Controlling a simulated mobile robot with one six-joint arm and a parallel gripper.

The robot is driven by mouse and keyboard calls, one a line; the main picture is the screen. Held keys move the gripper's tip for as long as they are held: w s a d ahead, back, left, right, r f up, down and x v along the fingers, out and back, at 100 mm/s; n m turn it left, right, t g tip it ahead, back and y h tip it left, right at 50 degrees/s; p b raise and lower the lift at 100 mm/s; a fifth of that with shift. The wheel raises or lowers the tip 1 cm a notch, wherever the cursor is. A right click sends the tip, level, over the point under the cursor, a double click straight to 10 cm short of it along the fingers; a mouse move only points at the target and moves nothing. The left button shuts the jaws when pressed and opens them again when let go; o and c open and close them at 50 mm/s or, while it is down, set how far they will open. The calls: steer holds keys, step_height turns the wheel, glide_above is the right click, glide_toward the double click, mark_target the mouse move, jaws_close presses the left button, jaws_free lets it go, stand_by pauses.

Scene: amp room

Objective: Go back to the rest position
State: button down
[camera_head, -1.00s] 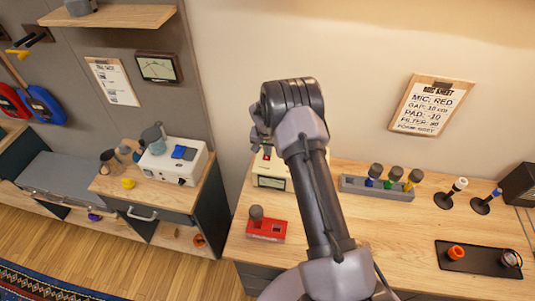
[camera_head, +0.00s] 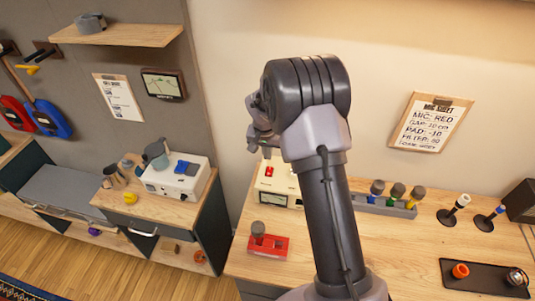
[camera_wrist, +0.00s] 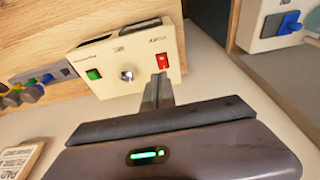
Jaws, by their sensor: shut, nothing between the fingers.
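My arm rises through the middle of the head view, with the wrist bent at the top. My gripper (camera_wrist: 162,82) is shut and empty in the wrist view. In that view its fingertips overlap the lower edge of a cream box (camera_wrist: 128,57) near a lit red switch (camera_wrist: 163,62). A green switch (camera_wrist: 94,74) and a round silver knob (camera_wrist: 127,75) are on the same box. In the head view the cream box (camera_head: 280,187) stands on the wooden bench, partly hidden by my arm. The fingertips are mostly hidden there behind the wrist.
The bench (camera_head: 410,235) holds a red pedal box (camera_head: 268,246), a grey rack (camera_head: 398,209) of coloured-banded items, microphones on stands (camera_head: 453,212) and a black tray (camera_head: 472,279). A left cabinet carries a white device (camera_head: 175,178). A shelf (camera_head: 118,35) and a mic sheet (camera_head: 430,122) are on the walls.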

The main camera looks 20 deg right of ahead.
steer(key=shift+s+r, duration=0.1)
steer(key=shift+r, duration=0.1)
stand_by(0.3)
steer(key=s+a+r+t+y+b, duration=0.1)
steer(key=s+a+r+b, duration=0.1)
steer(key=s+a+b, duration=0.35)
steer(key=s+a+r+t+b, duration=0.1)
steer(key=s+a+r+b, duration=0.1)
steer(key=s+b, duration=0.6)
steer(key=s+a+f+y+b, duration=0.1)
steer(key=s+a+f+b, duration=0.1)
steer(key=s+b, duration=0.2)
steer(key=s+a+f+n+t+b, duration=0.1)
steer(key=s+a+f+b, duration=0.2)
steer(key=s, duration=0.6)
steer(key=s+a+f+n+y+b, duration=0.1)
steer(key=s+a+f+b, duration=0.1)
steer(key=s+b, duration=0.5)
steer(key=shift+a+f+y, duration=0.25)
steer(key=shift+y, duration=0.05)
